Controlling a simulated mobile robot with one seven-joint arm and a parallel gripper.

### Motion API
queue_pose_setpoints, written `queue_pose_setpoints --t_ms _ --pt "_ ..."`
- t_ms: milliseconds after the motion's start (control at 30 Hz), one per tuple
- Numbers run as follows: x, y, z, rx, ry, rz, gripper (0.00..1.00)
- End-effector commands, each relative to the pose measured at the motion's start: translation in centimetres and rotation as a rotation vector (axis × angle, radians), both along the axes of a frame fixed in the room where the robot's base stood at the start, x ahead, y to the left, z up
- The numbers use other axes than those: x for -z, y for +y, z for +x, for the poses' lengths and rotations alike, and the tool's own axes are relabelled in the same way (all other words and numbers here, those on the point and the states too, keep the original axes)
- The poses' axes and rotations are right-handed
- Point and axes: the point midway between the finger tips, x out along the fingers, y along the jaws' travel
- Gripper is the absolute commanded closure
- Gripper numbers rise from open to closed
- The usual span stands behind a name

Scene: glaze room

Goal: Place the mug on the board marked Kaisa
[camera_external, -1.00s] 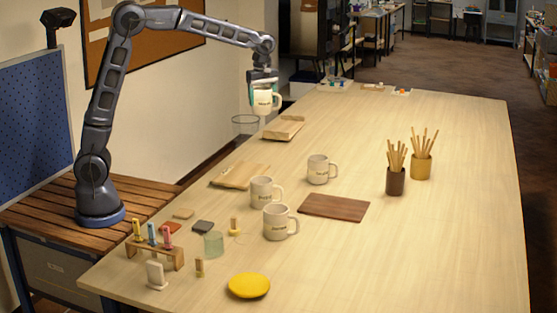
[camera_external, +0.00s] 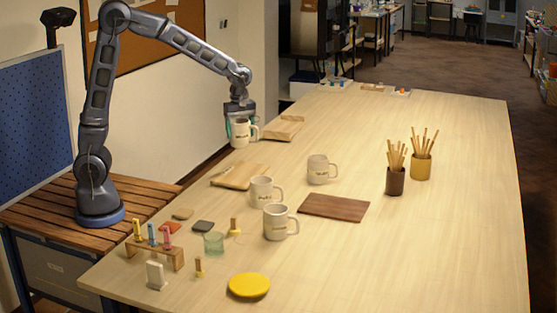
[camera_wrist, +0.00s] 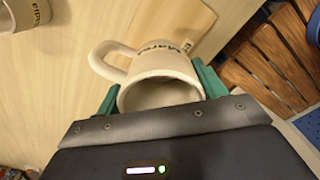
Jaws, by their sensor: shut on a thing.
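My gripper (camera_external: 241,127) is shut on a cream mug (camera_external: 240,135) with dark lettering, holding it upright near the table's left edge. In the wrist view the held mug (camera_wrist: 155,72) sits between the green fingers, its handle to the left; I cannot read its name surely. A light wooden board (camera_external: 240,177) lies below and in front of it in the external view. Another light board (camera_external: 284,128) lies just right of the held mug. A dark brown board (camera_external: 333,206) lies mid-table. No marking is readable on any board, so I cannot tell which says Kaisa.
Three other mugs stand on the table: one behind (camera_external: 318,169), one in the middle (camera_external: 261,191), one in front (camera_external: 276,222). Two brush pots (camera_external: 395,181) (camera_external: 421,166) stand to the right. Small tools and a yellow disc (camera_external: 249,285) occupy the front.

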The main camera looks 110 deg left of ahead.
Motion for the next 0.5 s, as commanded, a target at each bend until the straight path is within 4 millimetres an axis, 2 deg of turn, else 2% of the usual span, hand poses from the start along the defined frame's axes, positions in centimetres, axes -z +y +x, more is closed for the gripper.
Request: queue_pose_setpoints --t_ms 33,200,333,500 --pt "1.2 0.0 0.0 -0.001 0.003 -0.001 0.61" --pt "4.5 0.0 0.0 0.001 0.002 -0.001 0.61" --pt "6.1 0.1 0.0 0.0 0.001 0.0 0.61" --pt "6.8 0.1 0.0 0.001 0.0 0.0 0.61"
